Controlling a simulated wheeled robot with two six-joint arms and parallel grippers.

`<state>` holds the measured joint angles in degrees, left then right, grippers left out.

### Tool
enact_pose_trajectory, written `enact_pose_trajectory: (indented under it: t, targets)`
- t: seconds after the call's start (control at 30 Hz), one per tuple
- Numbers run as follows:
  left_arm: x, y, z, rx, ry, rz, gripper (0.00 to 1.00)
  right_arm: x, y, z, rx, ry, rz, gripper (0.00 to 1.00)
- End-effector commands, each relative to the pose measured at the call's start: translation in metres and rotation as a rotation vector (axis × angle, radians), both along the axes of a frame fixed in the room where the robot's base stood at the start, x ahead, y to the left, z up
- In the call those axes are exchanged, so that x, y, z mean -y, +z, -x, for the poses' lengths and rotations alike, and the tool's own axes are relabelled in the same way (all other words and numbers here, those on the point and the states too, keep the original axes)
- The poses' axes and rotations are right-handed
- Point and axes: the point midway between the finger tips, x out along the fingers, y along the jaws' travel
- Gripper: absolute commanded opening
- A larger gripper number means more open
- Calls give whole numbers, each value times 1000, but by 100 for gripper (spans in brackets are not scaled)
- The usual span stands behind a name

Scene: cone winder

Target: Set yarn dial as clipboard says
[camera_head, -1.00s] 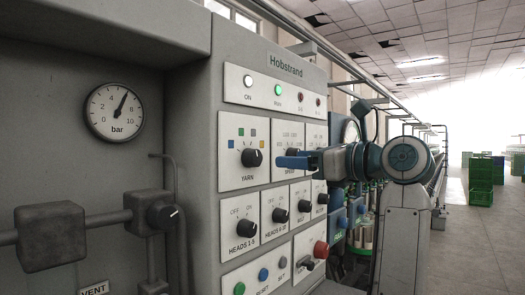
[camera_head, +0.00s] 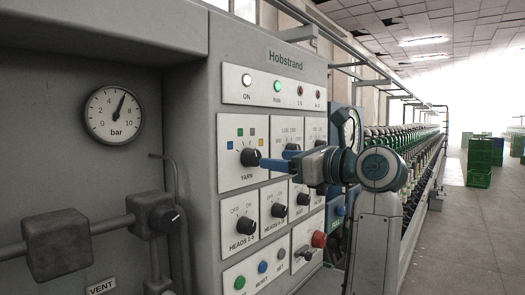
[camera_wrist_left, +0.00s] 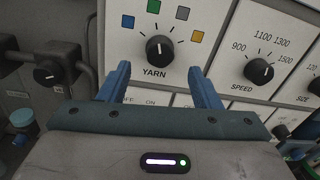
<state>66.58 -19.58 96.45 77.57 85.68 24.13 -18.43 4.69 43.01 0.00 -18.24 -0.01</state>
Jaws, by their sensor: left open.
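The YARN dial (camera_head: 250,157) is a black knob on a white plate of the grey Hobstrand panel. In the left wrist view the dial (camera_wrist_left: 160,49) has blue, green, grey and gold squares around it. Its white mark points roughly upward, but I cannot tell exactly at which square. My left gripper (camera_head: 268,163) is open and empty, with its blue fingertips just right of the dial in the head view. In the wrist view the left gripper (camera_wrist_left: 160,76) has its fingers below and to either side of the dial, apparently not touching it. No clipboard shows.
The SPEED dial (camera_wrist_left: 258,71) sits right of the YARN dial. HEADS knobs (camera_head: 244,226) and coloured buttons (camera_head: 263,267) are below. A red knob (camera_head: 319,239) sticks out lower right. A pressure gauge (camera_head: 114,115) and pipe valve (camera_head: 162,219) are left. The aisle at right is open.

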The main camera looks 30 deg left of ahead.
Motion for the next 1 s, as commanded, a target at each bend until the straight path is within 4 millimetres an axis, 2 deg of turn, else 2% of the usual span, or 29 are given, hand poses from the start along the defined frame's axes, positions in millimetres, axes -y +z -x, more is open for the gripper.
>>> enact_pose_trajectory:
  t: [0.1,0.3,0.5,0.73,0.77,0.97,1.0]
  targets:
    - [-23,3,-3,-1,4,-2,58,1,3,11,-4,-1,0,36]
    - [-48,2,-6,-1,1,-1,58,1,8,16,-3,-2,0,36]
    - [-57,0,-7,-1,-1,0,58,1,9,17,-4,-2,0,36]
    - [-57,0,-7,-1,-1,0,58,1,8,17,-4,-2,0,36]
    - [-57,0,-7,-1,-1,0,54,1,8,17,-4,-2,0,36]
    - [-57,0,-7,-1,-1,0,15,0,9,17,-5,-2,-1,36]
    - [-57,0,-7,-1,-1,0,13,0,9,17,-5,-2,-1,36]
